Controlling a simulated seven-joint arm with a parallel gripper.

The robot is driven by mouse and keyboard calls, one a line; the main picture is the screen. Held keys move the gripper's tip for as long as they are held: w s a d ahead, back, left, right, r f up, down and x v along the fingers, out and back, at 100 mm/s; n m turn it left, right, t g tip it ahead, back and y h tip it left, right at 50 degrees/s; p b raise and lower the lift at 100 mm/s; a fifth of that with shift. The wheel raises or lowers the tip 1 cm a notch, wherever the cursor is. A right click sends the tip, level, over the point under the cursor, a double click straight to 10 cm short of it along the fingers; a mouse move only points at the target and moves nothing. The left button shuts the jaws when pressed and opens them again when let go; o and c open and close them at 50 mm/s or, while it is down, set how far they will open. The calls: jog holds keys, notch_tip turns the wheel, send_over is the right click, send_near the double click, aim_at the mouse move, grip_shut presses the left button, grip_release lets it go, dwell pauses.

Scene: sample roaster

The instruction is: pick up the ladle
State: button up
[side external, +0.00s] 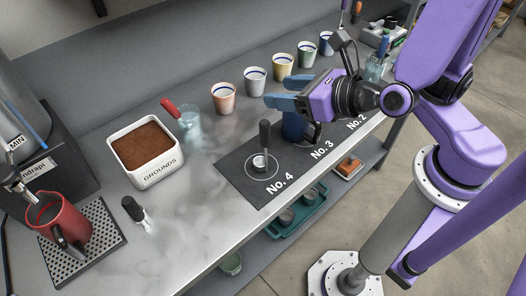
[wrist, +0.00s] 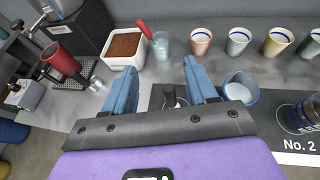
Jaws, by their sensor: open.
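What looks like the ladle, a dark upright handle (side external: 265,135) over a small metal bowl (side external: 260,162), stands in the circle marked No. 4 on the dark mat. In the wrist view, a metal and dark piece (wrist: 172,100), apparently the ladle, shows between the fingers, mostly hidden by the gripper body. My gripper (side external: 279,93) is open and empty, with blue fingers above and behind the ladle, over the blue cup at No. 3. The fingers also show in the wrist view (wrist: 162,70).
The blue cup (side external: 293,127) stands close to the ladle. Several cups line the back.

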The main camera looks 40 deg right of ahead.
aim_at(269, 134)
notch_tip(269, 134, down, 12)
jog(key=shift+f, duration=0.15)
jog(key=x, duration=0.7)
jog(key=shift+w+f, duration=0.15)
jog(key=shift+w, duration=0.15)
grip_shut()
